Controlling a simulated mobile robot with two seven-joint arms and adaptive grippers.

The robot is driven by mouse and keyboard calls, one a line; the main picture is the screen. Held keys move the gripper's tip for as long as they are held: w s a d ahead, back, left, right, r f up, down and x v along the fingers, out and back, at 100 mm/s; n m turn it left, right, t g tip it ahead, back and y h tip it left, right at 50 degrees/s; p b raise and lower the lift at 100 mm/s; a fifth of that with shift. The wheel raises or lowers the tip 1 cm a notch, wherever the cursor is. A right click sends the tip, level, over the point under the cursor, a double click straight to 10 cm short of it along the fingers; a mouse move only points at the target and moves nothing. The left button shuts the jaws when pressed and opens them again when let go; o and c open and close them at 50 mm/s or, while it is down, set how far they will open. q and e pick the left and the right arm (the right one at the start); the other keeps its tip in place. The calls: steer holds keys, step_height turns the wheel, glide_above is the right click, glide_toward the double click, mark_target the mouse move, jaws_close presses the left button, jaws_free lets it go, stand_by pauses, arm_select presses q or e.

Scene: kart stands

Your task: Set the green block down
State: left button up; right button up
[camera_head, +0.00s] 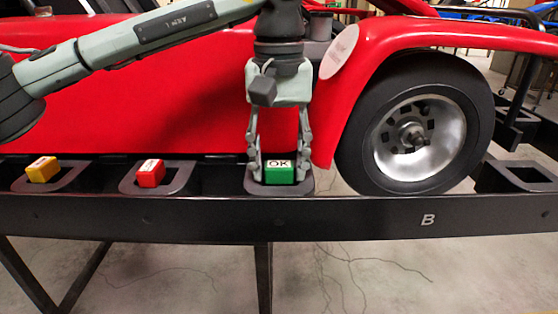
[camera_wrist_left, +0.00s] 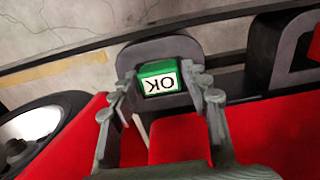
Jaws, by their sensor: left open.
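In the left wrist view the green block (camera_wrist_left: 159,80) lies between and just beyond the open fingertips (camera_wrist_left: 163,82). I cannot tell whether the fingers touch it. My right gripper is not in view.
A red block (camera_head: 150,173) and a yellow block (camera_head: 42,169) sit in holders to the left. The red kart body (camera_head: 150,110) rises close behind the rail (camera_head: 330,218). A kart wheel (camera_head: 416,123) stands to the right. An empty holder (camera_head: 530,175) is at far right.

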mark_target(279, 165)
arm_select(q)
steer(key=shift+r, duration=0.25)
step_height(279, 165, up, 12)
steer(key=shift+p, duration=0.35)
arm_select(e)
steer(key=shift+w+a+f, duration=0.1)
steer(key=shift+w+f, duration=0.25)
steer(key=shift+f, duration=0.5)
arm_select(q)
steer(key=shift+s+f, duration=0.1)
steer(key=shift+f, duration=0.1)
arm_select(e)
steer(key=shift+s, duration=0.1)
